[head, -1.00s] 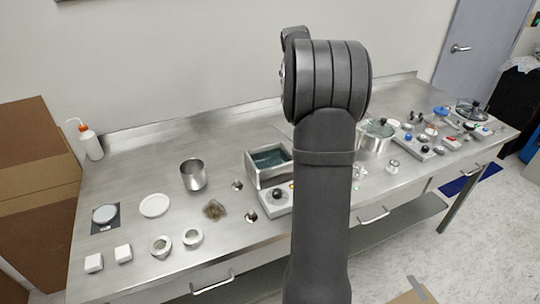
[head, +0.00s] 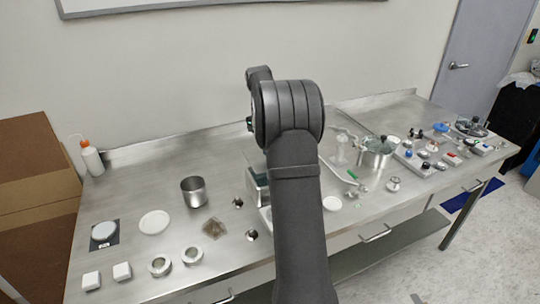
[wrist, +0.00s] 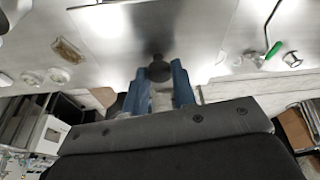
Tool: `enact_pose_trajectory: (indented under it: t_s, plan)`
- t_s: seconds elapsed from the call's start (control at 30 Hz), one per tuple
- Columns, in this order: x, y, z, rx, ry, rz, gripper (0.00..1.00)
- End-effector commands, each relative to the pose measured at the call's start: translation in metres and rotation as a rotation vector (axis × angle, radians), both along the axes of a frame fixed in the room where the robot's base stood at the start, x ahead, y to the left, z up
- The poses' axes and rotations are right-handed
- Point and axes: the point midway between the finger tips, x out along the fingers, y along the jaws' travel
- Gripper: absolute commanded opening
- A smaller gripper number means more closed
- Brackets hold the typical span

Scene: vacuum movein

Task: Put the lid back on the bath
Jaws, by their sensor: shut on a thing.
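The bath (head: 257,183) is a rectangular steel tub on the bench. In the head view only its left part shows, and my arm hides the rest. My gripper (wrist: 158,71) has blue fingers, shut on a dark round knob (wrist: 156,60) in the wrist view. The knob appears to belong to the lid (wrist: 190,35), a flat shiny steel panel that fills the middle of that view. My gripper and the lid are hidden behind my arm in the head view. I cannot tell how high the lid is or whether it touches the bath.
A steel beaker (head: 193,191), a brown mesh square (head: 214,229) and two pale rings (head: 160,265) are left of the bath. A green-handled tool (head: 352,175), a white dish (head: 332,203) and a steel pot (head: 374,160) are to its right. The front left bench has bare patches.

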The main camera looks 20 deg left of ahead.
Motion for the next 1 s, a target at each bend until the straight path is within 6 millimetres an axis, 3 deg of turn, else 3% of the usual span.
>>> enact_pose_trajectory:
  t_s: [0.3, 1.0]
  plan:
    - [0.000, 0.000, -0.038, 0.000, 0.002, 0.001, 0.00]
    - [0.000, 0.000, -0.051, 0.000, 0.000, 0.001, 0.00]
